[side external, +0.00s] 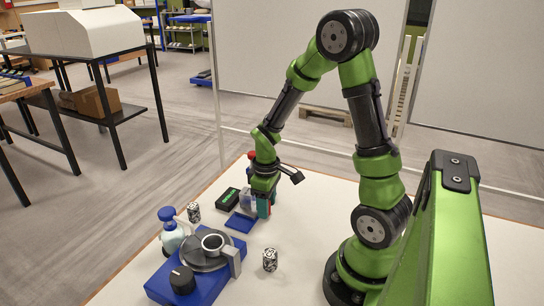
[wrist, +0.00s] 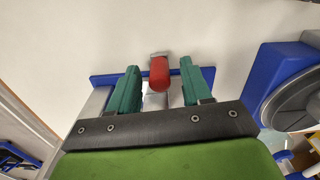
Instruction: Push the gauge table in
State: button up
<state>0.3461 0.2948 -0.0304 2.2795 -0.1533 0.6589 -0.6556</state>
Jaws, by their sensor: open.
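My gripper (side external: 264,205) points down over the far side of the white worktop, its teal fingers apart. It also shows in the wrist view (wrist: 159,67), open. A red rounded part (wrist: 159,74) with a grey end appears between the fingertips there; I cannot tell whether they touch it. A blue bar or plate edge (wrist: 207,74) runs crosswise behind the fingers. In the side view, a small blue plate (side external: 241,222) lies low beside the gripper, and a red top (side external: 252,154) shows behind the wrist. These look like the gauge stand and its table, mostly hidden by my gripper.
A blue base (side external: 213,286) with a grey disc, ring and black knob stands nearer the camera; its disc (wrist: 301,103) shows at right in the wrist view. A blue-capped bottle (side external: 171,238), dark green box (side external: 228,199) and two patterned cylinders (side external: 193,211) (side external: 270,260) stand nearby.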

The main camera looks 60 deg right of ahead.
notch_tip(320, 180, up, 16)
dwell(0.3)
jog(key=shift+c, duration=0.2)
